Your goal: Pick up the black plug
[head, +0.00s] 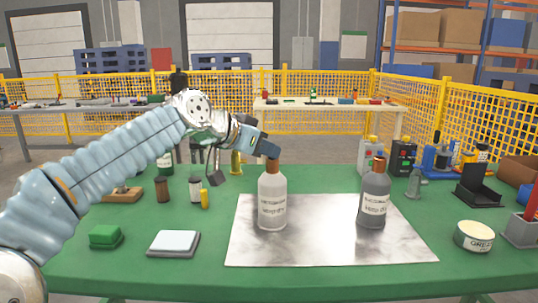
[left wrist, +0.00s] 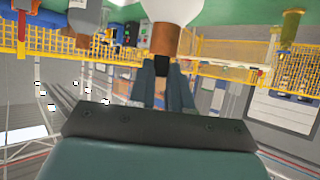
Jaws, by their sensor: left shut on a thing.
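A pale bottle (head: 272,205) with a copper-brown neck (head: 272,166) stands upright on the metal sheet. In the left wrist view, which is upside down, the fingers (left wrist: 161,85) are closed around a small dark piece, the black plug (left wrist: 160,67), right at the end of the brown neck (left wrist: 165,40). I cannot tell whether the plug is still seated in the neck. Most of it is hidden by the fingers. My right gripper is out of view.
A dark grey bottle (head: 374,200) with a brown neck stands at the right of the metal sheet (head: 320,245). A round tin (head: 474,237) and a black holder (head: 478,185) stand further right. A green block (head: 105,237) and a square pad (head: 173,244) lie at the front left.

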